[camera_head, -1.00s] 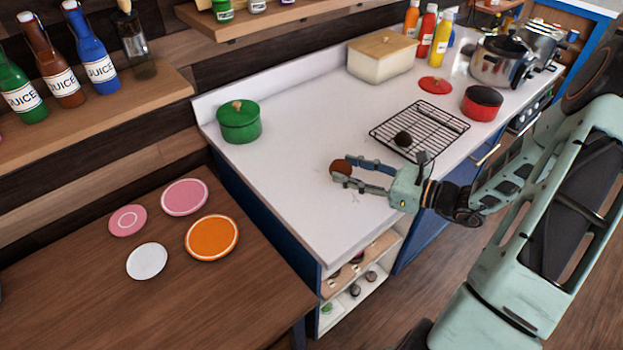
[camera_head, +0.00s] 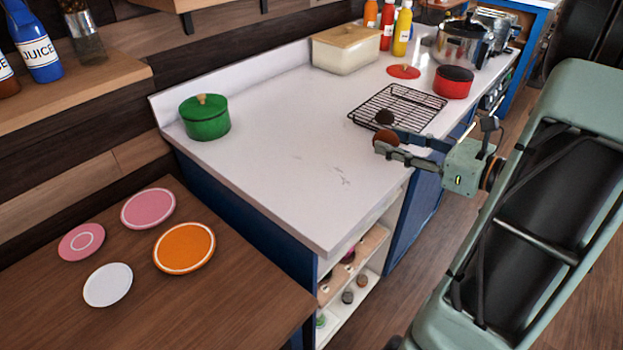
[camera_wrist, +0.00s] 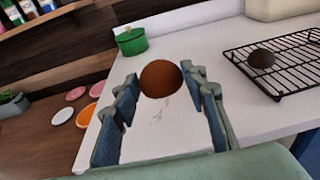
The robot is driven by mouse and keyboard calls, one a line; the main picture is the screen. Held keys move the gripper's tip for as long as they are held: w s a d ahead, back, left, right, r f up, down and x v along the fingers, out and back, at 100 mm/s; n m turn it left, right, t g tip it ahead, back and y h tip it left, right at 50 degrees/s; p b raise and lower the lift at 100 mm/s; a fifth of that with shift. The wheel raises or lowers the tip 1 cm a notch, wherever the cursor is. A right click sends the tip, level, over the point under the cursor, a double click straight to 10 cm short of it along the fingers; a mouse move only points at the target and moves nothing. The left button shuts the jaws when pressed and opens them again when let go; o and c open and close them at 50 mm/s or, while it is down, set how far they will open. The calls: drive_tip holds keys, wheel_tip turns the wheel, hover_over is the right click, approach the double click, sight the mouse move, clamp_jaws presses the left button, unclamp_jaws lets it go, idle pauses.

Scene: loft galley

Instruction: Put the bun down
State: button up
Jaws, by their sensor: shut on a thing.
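A round brown bun (camera_head: 386,138) is between the fingertips of my gripper (camera_head: 388,146), which is shut on it. In the wrist view the bun (camera_wrist: 161,79) sits at the fingertips, with the white counter (camera_wrist: 160,135) behind and below it. My gripper is over the right front part of the counter (camera_head: 270,150), near the wire rack. I cannot tell the exact height above the counter.
A wire rack (camera_head: 420,108) holds a dark round bun (camera_head: 384,117). A green pot (camera_head: 205,118) stands at the counter's left end. Several plates, including an orange plate (camera_head: 184,248), lie on the wooden table (camera_head: 215,300). The counter's middle is clear. A red pot (camera_head: 453,83) stands beyond the rack.

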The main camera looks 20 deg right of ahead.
drive_tip(key=s+d+b, duration=0.1)
drive_tip(key=s+d, duration=0.1)
drive_tip(key=b, duration=0.2)
hover_over(345, 172)
drive_tip(key=shift+m+h, duration=0.3)
drive_tip(key=shift+h, duration=0.1)
drive_tip(key=f, duration=0.8)
drive_tip(key=shift+s+d, duration=0.2)
drive_tip(key=shift+d, duration=0.05)
drive_tip(key=shift+w+a+f+b, duration=0.15)
drive_tip(key=shift+f+b, duration=0.05)
drive_tip(key=shift+f, duration=0.75)
drive_tip(key=shift+w+a+f+b, duration=0.1)
drive_tip(key=shift+w+f+b, duration=0.1)
drive_tip(key=shift+f, duration=0.75)
drive_tip(key=shift+f, duration=0.1)
drive_tip(key=shift+f, duration=0.15)
drive_tip(key=o, duration=1)
